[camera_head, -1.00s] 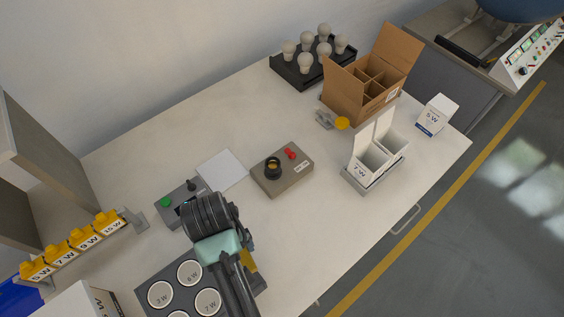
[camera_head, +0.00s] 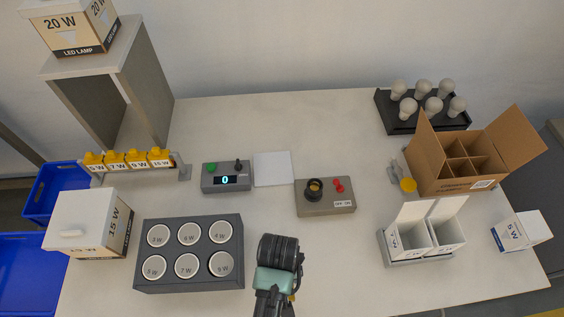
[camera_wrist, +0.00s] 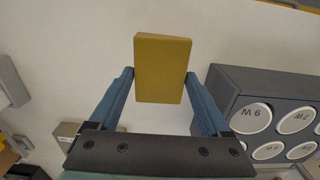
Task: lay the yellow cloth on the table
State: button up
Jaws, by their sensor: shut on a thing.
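The yellow cloth (camera_wrist: 162,68) shows in the wrist view as a stiff-looking folded block between the two blue fingers of my gripper (camera_wrist: 159,82). My gripper is shut on it. In the head view my wrist hides most of the gripper, and only a sliver of yellow (camera_head: 292,297) shows beside it. My arm is over the front middle of the white table (camera_head: 340,255), just right of the grey tray. I cannot tell how high above the table the cloth is.
The grey tray (camera_head: 190,285) with round labelled wells is close on the left. A display box (camera_head: 226,178) and a socket box (camera_head: 325,197) stand behind. White cartons (camera_head: 430,237), a brown divided box (camera_head: 455,165) and a bulb rack (camera_head: 405,122) are right. Bare table lies right of my arm.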

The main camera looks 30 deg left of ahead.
jog(key=shift+f, duration=2.5)
